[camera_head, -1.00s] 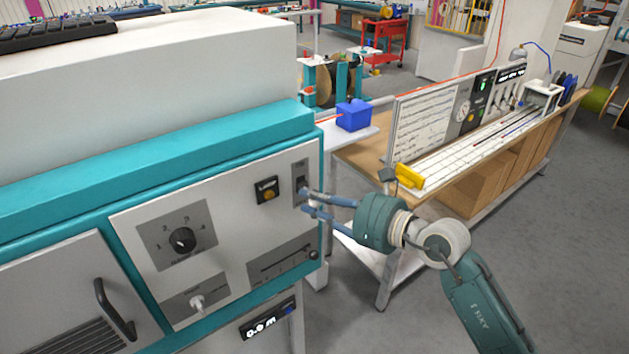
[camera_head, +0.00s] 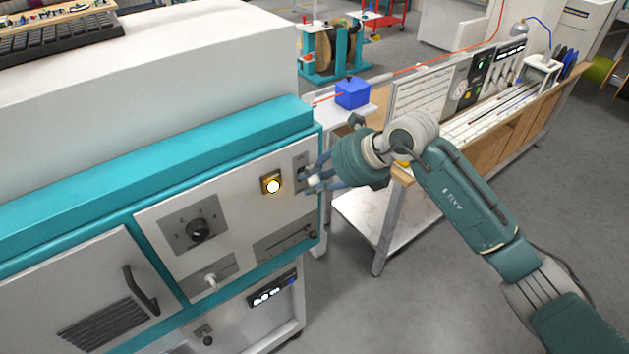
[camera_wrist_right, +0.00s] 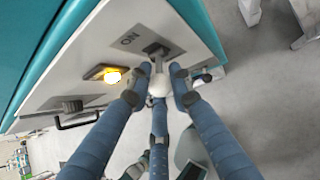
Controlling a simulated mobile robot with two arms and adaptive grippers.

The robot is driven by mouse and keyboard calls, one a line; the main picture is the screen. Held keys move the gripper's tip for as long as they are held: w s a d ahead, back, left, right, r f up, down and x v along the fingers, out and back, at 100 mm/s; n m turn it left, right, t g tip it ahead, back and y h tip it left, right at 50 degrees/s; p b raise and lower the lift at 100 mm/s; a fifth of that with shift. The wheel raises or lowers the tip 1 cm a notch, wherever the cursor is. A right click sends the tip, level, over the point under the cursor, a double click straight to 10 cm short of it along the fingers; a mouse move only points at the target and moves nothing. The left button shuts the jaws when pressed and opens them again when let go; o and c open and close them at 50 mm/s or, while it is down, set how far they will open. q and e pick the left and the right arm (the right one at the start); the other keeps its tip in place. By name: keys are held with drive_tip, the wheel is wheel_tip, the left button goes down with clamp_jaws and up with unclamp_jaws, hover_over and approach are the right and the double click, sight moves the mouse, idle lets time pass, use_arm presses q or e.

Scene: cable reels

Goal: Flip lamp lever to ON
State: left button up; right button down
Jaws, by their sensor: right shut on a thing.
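The lamp lever shows a white ball knob (camera_wrist_right: 158,84) in the right wrist view. Its stem comes out of a slot in a grey plate (camera_wrist_right: 165,37) marked ON; the plate also shows in the head view (camera_head: 299,160). My right gripper (camera_head: 312,182) is at the machine's front panel. Its blue fingers close around the lever from both sides in the wrist view (camera_wrist_right: 158,88). The fingers partly hide the lever in the head view. The square yellow lamp (camera_head: 271,184) left of the lever glows bright; it also glows in the wrist view (camera_wrist_right: 112,77). My left gripper is not in view.
The panel also has a rotary dial (camera_head: 198,230), a white knob (camera_head: 211,281) and a slider (camera_head: 312,234). A black door handle (camera_head: 140,290) sticks out at lower left. A blue box (camera_head: 352,93) and a wooden workbench (camera_head: 487,150) stand behind my right arm. Floor at right is clear.

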drive_tip(key=shift+w+r, duration=0.1)
drive_tip(key=shift+r, duration=0.1)
idle(0.3)
drive_tip(key=c, duration=1.5)
unclamp_jaws()
drive_tip(key=shift+c, duration=0.2)
drive_tip(key=shift+f, duration=0.1)
drive_tip(key=v, duration=1.2)
drive_tip(key=shift+w+a, duration=0.15)
